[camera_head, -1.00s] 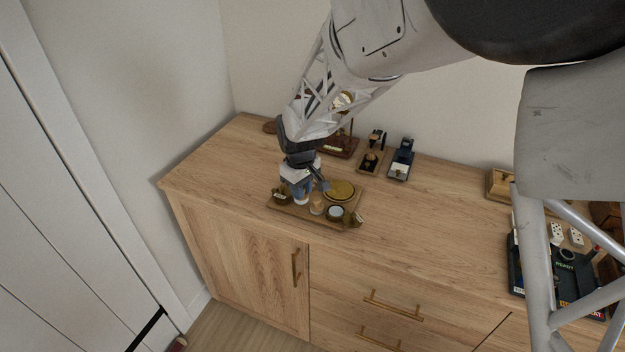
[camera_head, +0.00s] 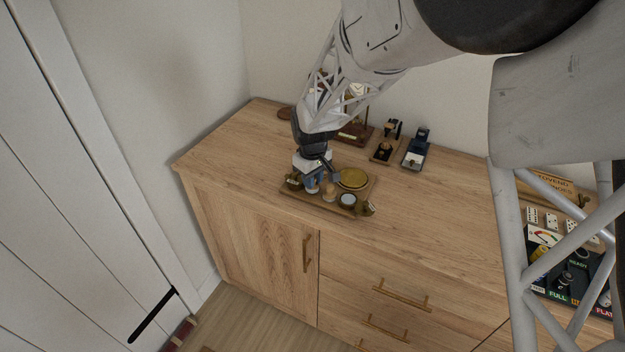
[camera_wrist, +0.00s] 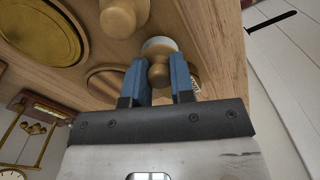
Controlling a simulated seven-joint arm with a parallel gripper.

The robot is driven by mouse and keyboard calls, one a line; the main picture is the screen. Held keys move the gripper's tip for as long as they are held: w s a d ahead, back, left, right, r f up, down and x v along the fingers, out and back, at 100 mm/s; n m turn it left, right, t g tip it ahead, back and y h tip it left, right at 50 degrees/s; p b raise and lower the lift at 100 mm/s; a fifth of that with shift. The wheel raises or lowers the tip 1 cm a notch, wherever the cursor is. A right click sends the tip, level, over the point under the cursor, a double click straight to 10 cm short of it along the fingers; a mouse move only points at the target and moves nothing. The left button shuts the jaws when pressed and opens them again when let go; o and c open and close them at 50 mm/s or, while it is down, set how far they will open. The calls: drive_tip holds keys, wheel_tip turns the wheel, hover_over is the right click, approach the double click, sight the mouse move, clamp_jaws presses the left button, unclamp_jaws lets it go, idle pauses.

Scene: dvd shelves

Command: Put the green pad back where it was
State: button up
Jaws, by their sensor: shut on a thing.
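My gripper (camera_wrist: 158,78) has its blue fingers shut on a small round wooden knob (camera_wrist: 158,74) with a pale rim showing beyond it. In the head view my gripper (camera_head: 314,180) is low over the left part of a wooden tray (camera_head: 336,211), with a pale piece under its fingers. I cannot tell whether this piece touches the tray. No clearly green pad can be made out; the held piece's far side is hidden. A round empty-looking recess (camera_wrist: 108,82) shows in the tray in the wrist view.
The tray also holds a gold disc (camera_head: 352,178), a wooden knob (camera_head: 329,193), a pale-topped round pot (camera_head: 347,200) and a dark pot (camera_head: 293,182). Small stands (camera_head: 385,150) and (camera_head: 415,150) are behind.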

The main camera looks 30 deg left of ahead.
drive_tip(key=shift+f, duration=0.35)
drive_tip(key=shift+f, duration=0.1)
drive_tip(key=o, duration=0.8)
drive_tip(key=shift+r, duration=6.15)
drive_tip(key=shift+d, duration=0.1)
